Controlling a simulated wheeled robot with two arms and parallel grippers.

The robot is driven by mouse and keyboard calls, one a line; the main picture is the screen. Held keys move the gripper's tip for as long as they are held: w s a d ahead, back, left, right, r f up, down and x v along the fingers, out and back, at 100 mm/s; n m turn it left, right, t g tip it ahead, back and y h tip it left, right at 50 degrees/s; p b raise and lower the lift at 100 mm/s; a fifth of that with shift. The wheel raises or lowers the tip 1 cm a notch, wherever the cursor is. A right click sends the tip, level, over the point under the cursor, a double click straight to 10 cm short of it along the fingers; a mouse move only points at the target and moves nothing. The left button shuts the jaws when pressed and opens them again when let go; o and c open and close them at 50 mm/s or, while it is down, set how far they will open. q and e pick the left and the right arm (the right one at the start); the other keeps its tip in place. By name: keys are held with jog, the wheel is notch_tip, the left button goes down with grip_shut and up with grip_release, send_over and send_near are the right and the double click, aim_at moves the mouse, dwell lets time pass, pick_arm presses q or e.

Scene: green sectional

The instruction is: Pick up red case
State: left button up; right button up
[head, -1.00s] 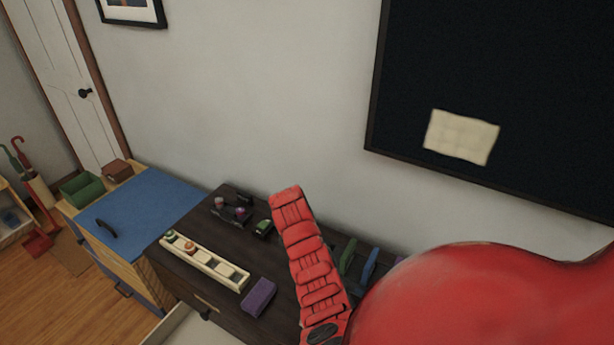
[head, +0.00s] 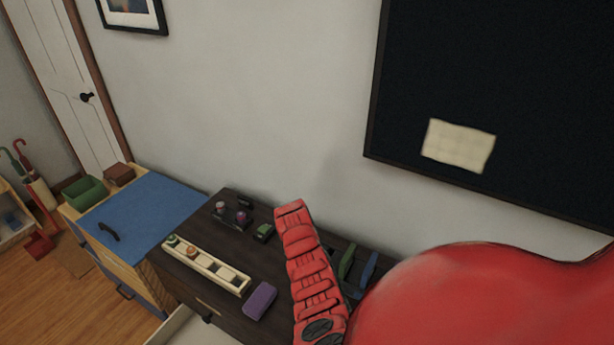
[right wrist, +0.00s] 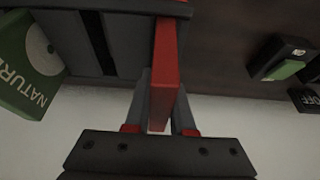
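In the right wrist view a narrow red case (right wrist: 166,62) stands on edge at the right end of a dark slotted rack (right wrist: 78,42). My right gripper (right wrist: 164,92) has one finger on each side of it, and both fingers appear to press against its sides. Its far end reaches into the rack area, and I cannot tell whether it has lifted. In the head view my red right arm (head: 312,275) covers the red case and the gripper. My left gripper is not in view.
Dark items with green (right wrist: 283,58) lie at the right. In the head view the dark dresser (head: 225,262) holds a cream tray (head: 206,267), a purple block (head: 260,300) and a blue case (head: 367,270).

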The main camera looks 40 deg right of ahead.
grip_shut()
